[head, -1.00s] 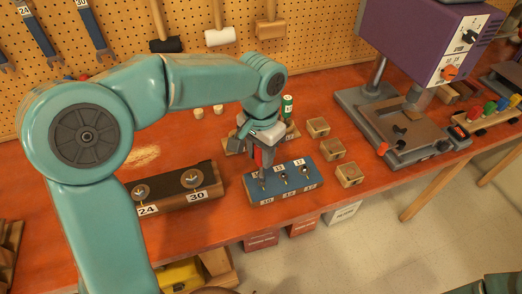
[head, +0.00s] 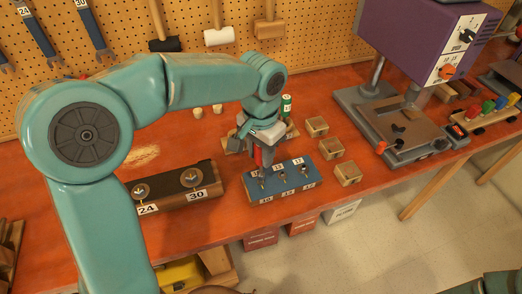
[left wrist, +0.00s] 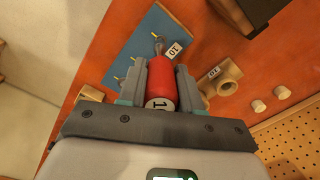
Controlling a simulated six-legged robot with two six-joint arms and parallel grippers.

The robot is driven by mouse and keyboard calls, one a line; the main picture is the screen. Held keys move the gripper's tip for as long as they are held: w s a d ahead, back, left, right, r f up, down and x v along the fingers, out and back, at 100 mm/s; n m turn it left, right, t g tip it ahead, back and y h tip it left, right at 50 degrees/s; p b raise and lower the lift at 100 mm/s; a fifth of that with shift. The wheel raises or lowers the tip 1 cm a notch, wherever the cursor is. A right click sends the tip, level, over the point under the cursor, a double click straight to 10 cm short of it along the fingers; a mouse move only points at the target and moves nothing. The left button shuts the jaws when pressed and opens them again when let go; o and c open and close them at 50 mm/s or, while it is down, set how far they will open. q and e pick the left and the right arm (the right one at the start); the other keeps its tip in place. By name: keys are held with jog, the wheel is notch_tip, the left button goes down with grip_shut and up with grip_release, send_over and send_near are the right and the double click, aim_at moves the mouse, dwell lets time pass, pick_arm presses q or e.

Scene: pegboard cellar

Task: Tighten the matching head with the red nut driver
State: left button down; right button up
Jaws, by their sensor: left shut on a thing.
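My left gripper (head: 263,156) is shut on the red nut driver (head: 266,152), which points down over the blue block (head: 296,187) in the head view. I cannot tell whether the driver is fully seated on the head. My right gripper is not in view.
Several small wooden blocks (head: 317,126) lie to the right. A dark rack (head: 172,187) labelled 24 and 30 sits at left. A purple drill press (head: 420,40) stands at back right.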

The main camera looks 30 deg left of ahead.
pick_arm(q)
jog(key=shift+f+b, duration=0.75)
jog(key=shift+f, duration=0.25)
dwell(0.3)
jog(key=m+p, duration=0.1)
jog(key=m, duration=0.2)
jog(key=shift+r, duration=0.15)
jog(key=m+p, duration=0.1)
jog(key=m, duration=0.2)
jog(key=shift+m+p, duration=0.3)
jog(key=shift+m, duration=0.1)
jog(key=m+p, duration=0.1)
jog(key=m, duration=0.3)
jog(key=shift+m+p, duration=0.3)
jog(key=shift+m, duration=0.1)
jog(key=m, duration=0.1)
jog(key=m+p, duration=0.1)
jog(key=m, duration=0.1)
jog(key=shift+a+f, duration=0.1)
jog(key=shift+f, duration=0.15)
jog(key=shift+r, duration=0.1)
